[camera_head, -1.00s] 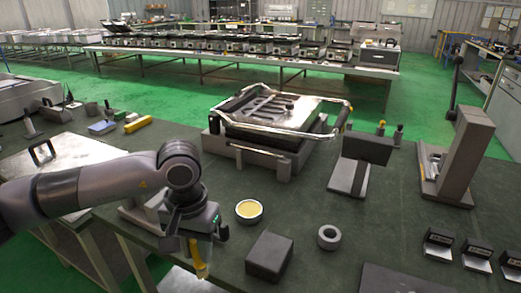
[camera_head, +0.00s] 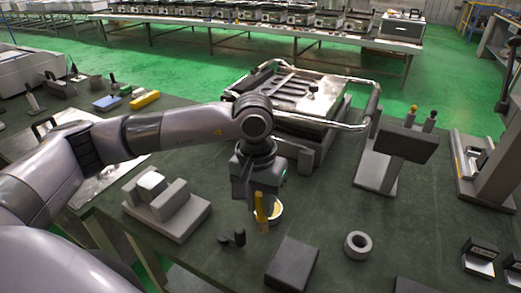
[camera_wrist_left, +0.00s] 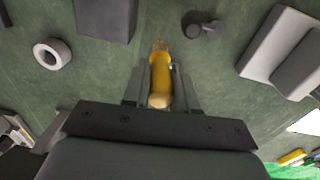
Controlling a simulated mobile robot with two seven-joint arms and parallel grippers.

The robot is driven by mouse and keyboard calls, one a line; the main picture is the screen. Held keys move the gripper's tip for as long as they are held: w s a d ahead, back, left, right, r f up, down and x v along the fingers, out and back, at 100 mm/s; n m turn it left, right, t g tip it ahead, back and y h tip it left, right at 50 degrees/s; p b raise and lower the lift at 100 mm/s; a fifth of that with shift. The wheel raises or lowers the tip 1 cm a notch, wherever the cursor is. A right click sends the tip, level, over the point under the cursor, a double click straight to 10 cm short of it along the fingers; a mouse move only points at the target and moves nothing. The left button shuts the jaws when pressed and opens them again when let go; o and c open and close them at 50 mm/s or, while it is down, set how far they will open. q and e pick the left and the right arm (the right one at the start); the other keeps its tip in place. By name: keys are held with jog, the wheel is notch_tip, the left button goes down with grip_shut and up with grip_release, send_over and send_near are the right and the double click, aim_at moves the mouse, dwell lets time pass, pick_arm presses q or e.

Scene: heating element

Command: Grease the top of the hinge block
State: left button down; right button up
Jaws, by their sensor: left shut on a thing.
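My left gripper (camera_head: 260,196) is shut on a brush with a yellow handle (camera_head: 262,210). The brush (camera_wrist_left: 161,76) also shows between the fingers in the left wrist view. I cannot tell whether the brush touches the tin. A dark rectangular block (camera_head: 292,265), possibly the hinge block, lies nearer and slightly right; it also shows in the left wrist view (camera_wrist_left: 105,18). My right gripper is out of view.
A grey ring (camera_head: 357,245), a small dark part (camera_head: 232,238) and a grey stepped stand (camera_head: 168,215) are close by. Behind my gripper is a metal press-like device (camera_head: 305,100) with a bar handle. An angled stand (camera_head: 398,150) is to the right.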

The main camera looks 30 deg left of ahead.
pick_arm(q)
jog(key=w+a+r+n+t+h+p, duration=0.2)
jog(key=w+a+r+n+h, duration=0.15)
jog(key=w+r+n, duration=0.2)
jog(key=shift+y, duration=0.45)
jog(key=shift+s+a+f+b, duration=0.15)
jog(key=shift+f+b, duration=0.55)
jog(key=shift+f, duration=0.7)
jog(key=shift+w+a+f+b, duration=0.1)
jog(key=shift+a+f+b, duration=0.15)
jog(key=shift+f+b, duration=0.75)
jog(key=shift+f+p, duration=0.35)
jog(key=shift+p, duration=0.05)
jog(key=shift+f+b, duration=0.6)
jog(key=shift+b, duration=0.1)
jog(key=shift+s+f+b, duration=0.15)
jog(key=shift+f+b, duration=0.05)
jog(key=shift+b, duration=0.1)
jog(key=shift+r, duration=0.15)
dwell(0.3)
notch_tip(320, 180, up, 7)
jog(key=p, duration=0.3)
jog(key=shift+p, duration=0.3)
